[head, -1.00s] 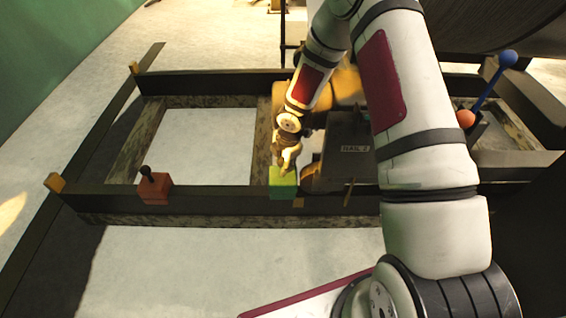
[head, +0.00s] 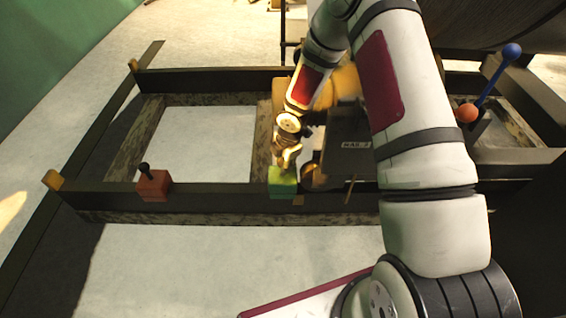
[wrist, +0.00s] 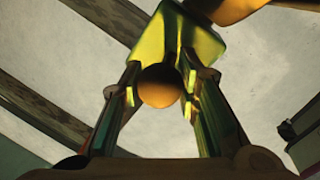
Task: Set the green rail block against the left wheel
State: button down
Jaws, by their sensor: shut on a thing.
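The green rail block (head: 282,188) sits on the near dark rail in the head view, just left of the cart's near wheel (head: 312,176). The gap between block and wheel is too small to tell whether they touch. My gripper (head: 288,162) is above the block. In the wrist view my gripper (wrist: 160,92) is shut on the block's round orange knob (wrist: 160,88), a finger on each side. The yellow-green block (wrist: 172,38) lies beyond the knob. An orange-yellow part (wrist: 245,8) is close to its upper right corner; I cannot tell if it is the wheel.
A red block with a black knob (head: 153,187) stands farther left on the near rail (head: 215,200). The dark cart (head: 347,160) is right of my gripper, partly behind my arm. A blue-tipped lever (head: 495,75) and orange ball (head: 466,113) are at the right.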

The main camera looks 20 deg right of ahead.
aim_at(287, 179)
jog(key=shift+f+b, duration=0.7)
jog(key=shift+f, duration=0.25)
dwell(0.4)
jog(key=c, duration=1.1)
grip_release()
jog(key=shift+r, duration=0.1)
jog(key=r, duration=0.4)
jog(key=s+r, duration=0.1)
jog(key=r, duration=0.2)
jog(key=s+r, duration=0.1)
jog(key=r, duration=0.3)
jog(key=shift+s+d+r, duration=0.15)
jog(key=shift+d+r, duration=0.15)
